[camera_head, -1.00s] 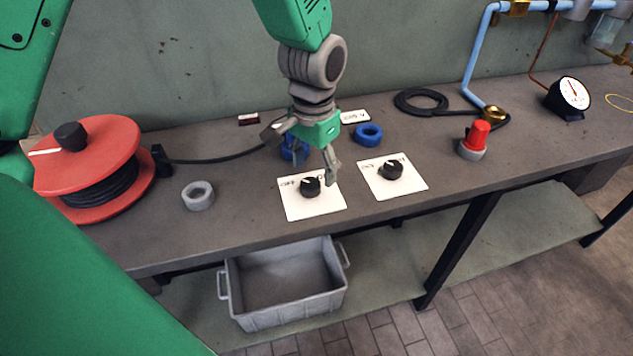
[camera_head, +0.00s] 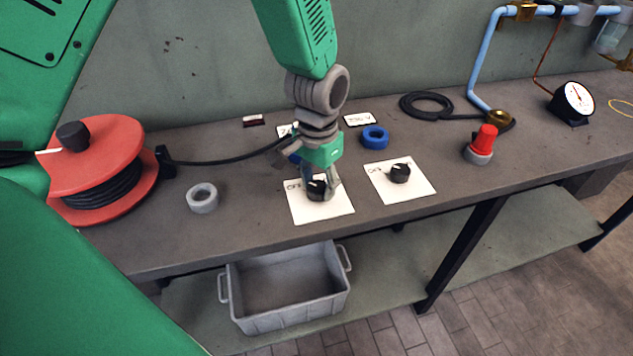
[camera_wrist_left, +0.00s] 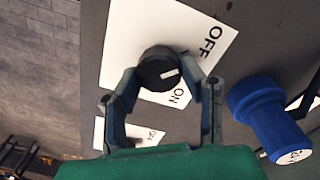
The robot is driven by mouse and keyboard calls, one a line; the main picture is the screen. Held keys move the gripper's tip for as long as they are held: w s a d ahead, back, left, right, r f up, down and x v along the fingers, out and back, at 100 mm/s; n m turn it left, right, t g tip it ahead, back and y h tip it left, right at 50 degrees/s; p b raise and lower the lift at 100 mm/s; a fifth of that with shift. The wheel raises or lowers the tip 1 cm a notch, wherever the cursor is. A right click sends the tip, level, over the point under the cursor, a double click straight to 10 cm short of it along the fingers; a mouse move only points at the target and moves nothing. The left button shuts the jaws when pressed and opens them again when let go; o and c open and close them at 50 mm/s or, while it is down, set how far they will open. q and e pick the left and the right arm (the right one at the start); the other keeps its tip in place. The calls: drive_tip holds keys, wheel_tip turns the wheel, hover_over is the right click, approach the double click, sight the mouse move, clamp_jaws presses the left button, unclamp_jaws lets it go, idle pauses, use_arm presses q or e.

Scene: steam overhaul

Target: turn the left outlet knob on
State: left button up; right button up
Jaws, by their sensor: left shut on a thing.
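The left outlet knob (camera_head: 317,188) is a small black knob on a white plate (camera_head: 325,208) on the bench. My left gripper (camera_head: 320,192) reaches down over it with its fingers at either side. In the left wrist view the knob (camera_wrist_left: 159,69) sits between the fingertips of my left gripper (camera_wrist_left: 168,80), shut on it. Its white mark points toward the printed "ON", and "OFF" is printed farther along the plate (camera_wrist_left: 135,28). A second black knob (camera_head: 400,173) sits on another white plate to the right. My right gripper is not in view.
A red cable reel (camera_head: 100,165) and a grey ring (camera_head: 202,198) are at the left. Blue fitting (camera_head: 375,137), red-topped fitting (camera_head: 484,142) and gauge (camera_head: 574,101) stand on the bench. A grey crate (camera_head: 292,312) sits on the lower shelf.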

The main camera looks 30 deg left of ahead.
use_arm(q)
drive_tip(key=shift+s+d+f, duration=0.1)
drive_tip(key=shift+s+d, duration=0.05)
drive_tip(key=shift+s, duration=0.05)
drive_tip(key=shift+p, duration=0.3)
drive_tip(key=shift+s+a+m+p, duration=0.1)
drive_tip(key=shift+a+m+p, duration=0.1)
drive_tip(key=shift+m+p, duration=0.75)
drive_tip(key=m+p, duration=0.2)
drive_tip(key=shift+d+m, duration=0.15)
drive_tip(key=shift+m, duration=0.2)
drive_tip(key=m+p, duration=0.2)
drive_tip(key=shift+m, duration=0.4)
drive_tip(key=m+p, duration=0.4)
drive_tip(key=m, duration=0.1)
drive_tip(key=m+p, duration=0.2)
drive_tip(key=m, duration=0.3)
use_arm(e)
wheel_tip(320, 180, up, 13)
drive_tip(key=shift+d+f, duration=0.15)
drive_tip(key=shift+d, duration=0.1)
use_arm(q)
drive_tip(key=shift+m+p, duration=0.3)
drive_tip(key=shift+m, duration=0.1)
